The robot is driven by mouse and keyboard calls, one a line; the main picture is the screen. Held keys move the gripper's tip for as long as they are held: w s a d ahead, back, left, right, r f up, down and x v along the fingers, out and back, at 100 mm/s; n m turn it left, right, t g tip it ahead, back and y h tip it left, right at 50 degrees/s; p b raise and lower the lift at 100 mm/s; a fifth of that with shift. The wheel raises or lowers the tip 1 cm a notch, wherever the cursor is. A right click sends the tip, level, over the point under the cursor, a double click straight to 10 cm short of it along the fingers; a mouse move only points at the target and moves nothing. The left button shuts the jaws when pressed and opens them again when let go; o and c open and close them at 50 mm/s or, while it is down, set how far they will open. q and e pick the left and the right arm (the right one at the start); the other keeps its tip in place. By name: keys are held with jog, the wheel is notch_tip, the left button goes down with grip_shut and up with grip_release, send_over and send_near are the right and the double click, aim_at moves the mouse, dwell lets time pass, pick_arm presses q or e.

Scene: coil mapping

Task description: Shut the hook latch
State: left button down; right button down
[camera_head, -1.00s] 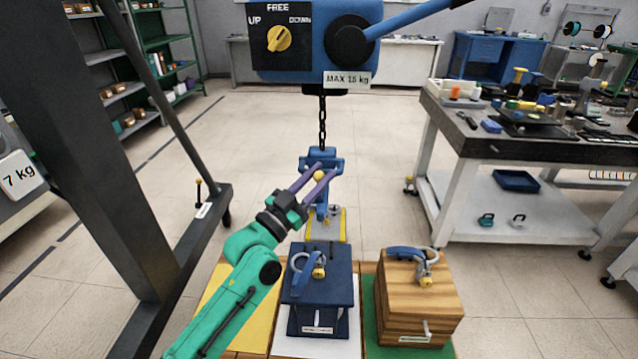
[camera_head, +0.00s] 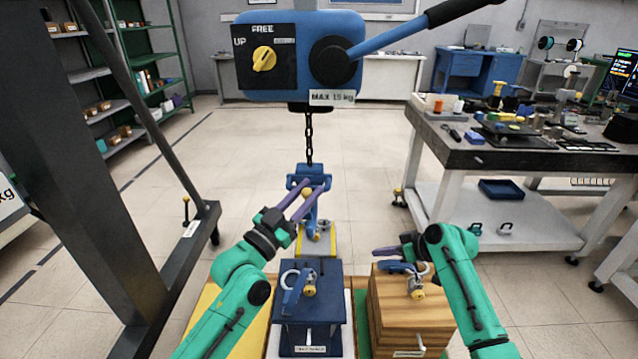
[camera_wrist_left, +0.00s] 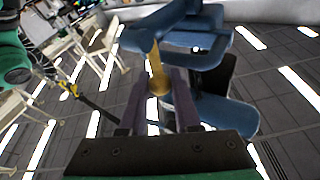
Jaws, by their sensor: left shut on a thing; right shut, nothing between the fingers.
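The blue hook (camera_head: 311,215) hangs on a chain under the blue hoist; it fills the middle of the left wrist view (camera_wrist_left: 228,112). A brass-yellow latch piece (camera_wrist_left: 157,72) stands between my left fingers in that view, under a blue arm of the hook. My left gripper (camera_head: 317,196) is at the hook and shut on this latch piece. The latch's contact with the hook tip is too small to tell. My right gripper (camera_head: 376,251) is shut and empty, above the wooden block.
The hoist (camera_head: 300,60) has a dial and a lever. Below stand a dark blue block (camera_head: 308,290) and a wooden block (camera_head: 400,310), each with a shackle on top. A yellow-edged block (camera_head: 318,246) lies behind. A cluttered workbench (camera_head: 480,155) is at right.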

jog(key=a+r+n+y, duration=0.2)
jog(key=r+n, duration=0.1)
jog(key=r, duration=0.7)
jog(key=a+r+n+y, duration=0.1)
jog(key=a+r+n, duration=0.2)
jog(key=r, duration=0.6)
jog(key=s+a+r+n+g, duration=0.3)
jog(key=s+r+n, duration=0.5)
jog(key=r, duration=0.6)
jog(key=w+a+f+m, duration=0.1)
jog(key=w+a+f, duration=0.2)
jog(key=a+f, duration=0.5)
jog(key=shift+a+f+y, duration=0.15)
jog(key=shift+a+y, duration=0.25)
